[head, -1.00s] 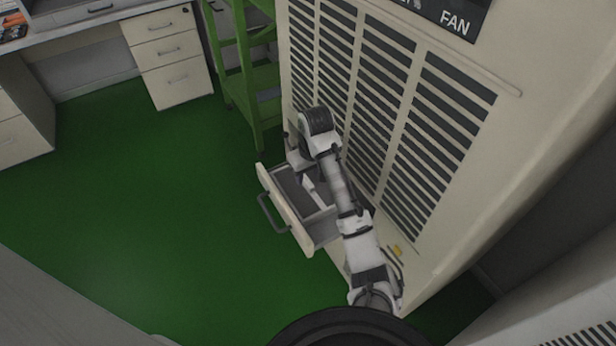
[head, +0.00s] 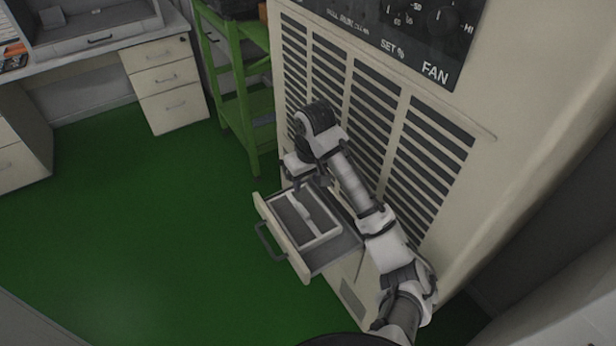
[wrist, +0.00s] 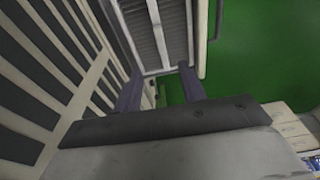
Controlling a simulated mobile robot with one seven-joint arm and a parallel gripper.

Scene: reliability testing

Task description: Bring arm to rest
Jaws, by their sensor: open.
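My gripper (head: 311,183) hangs at the end of my bent arm, just above the back part of an open drawer (head: 281,238) in the beige cabinet. In the wrist view my gripper (wrist: 160,82) shows two dark fingers spread apart with nothing between them. A light-rimmed tray (head: 322,240) lies in the drawer, with a small pale item (head: 303,204) in it that is too small to identify. The tray and drawer also show at the top of the wrist view, beyond the fingers.
The beige cabinet (head: 480,150) with dark louvres and a FAN panel stands close beside my arm. A green shelf stand (head: 240,110) is behind the drawer. A desk with drawers (head: 165,85) is at the back left. The green floor (head: 130,220) on the left is clear.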

